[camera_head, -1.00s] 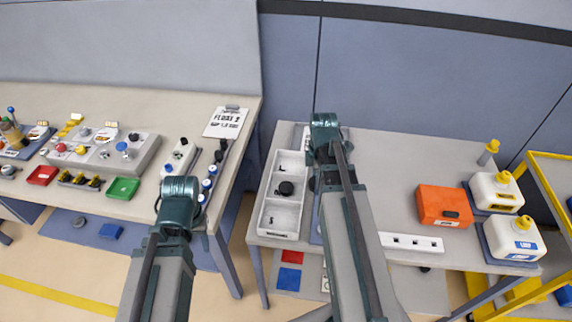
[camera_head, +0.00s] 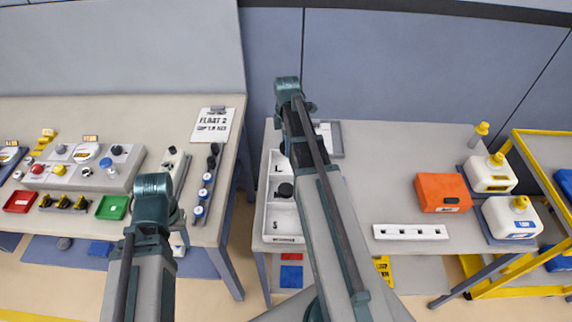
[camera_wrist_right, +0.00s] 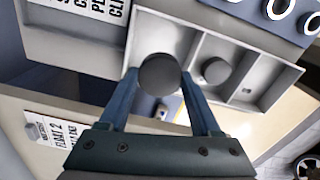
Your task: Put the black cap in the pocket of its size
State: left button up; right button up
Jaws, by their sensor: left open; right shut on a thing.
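My right gripper (camera_wrist_right: 160,90) is shut on a round black cap (camera_wrist_right: 160,74) and holds it up at the near edge of the L pocket in the wrist view. In the head view my right gripper (camera_head: 290,138) is over the far end of a pale tray (camera_head: 270,228) with pockets in a row; L and S labels show. Another black cap (camera_head: 285,190) sits in the middle pocket; it also shows in the wrist view (camera_wrist_right: 215,70). The held cap is hidden in the head view. My left gripper (camera_head: 172,215) is open and empty at the left bench's front edge.
The left bench holds a control panel (camera_head: 85,168), a green bin (camera_head: 113,207), blue-topped parts and a FLOAT 2 clipboard (camera_head: 213,124). A gap separates the benches. On the right bench are an orange box (camera_head: 443,193), a white strip (camera_head: 410,232) and white jugs (camera_head: 510,218).

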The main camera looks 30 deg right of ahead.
notch_tip(320, 180, down, 5)
jog(key=b, duration=0.3)
jog(key=shift+r, duration=0.2)
jog(key=shift+f+b, duration=0.1)
jog(key=shift+b, duration=0.2)
notch_tip(320, 180, down, 4)
jog(key=b, duration=0.3)
jog(key=shift+r, duration=0.25)
jog(key=shift+b, duration=0.3)
jog(key=shift+f, duration=0.15)
jog(key=o, duration=1.5)
jog(key=shift+c, duration=0.2)
notch_tip(320, 180, up, 12)
jog(key=p, duration=1.2)
jog(key=shift+r, duration=0.25)
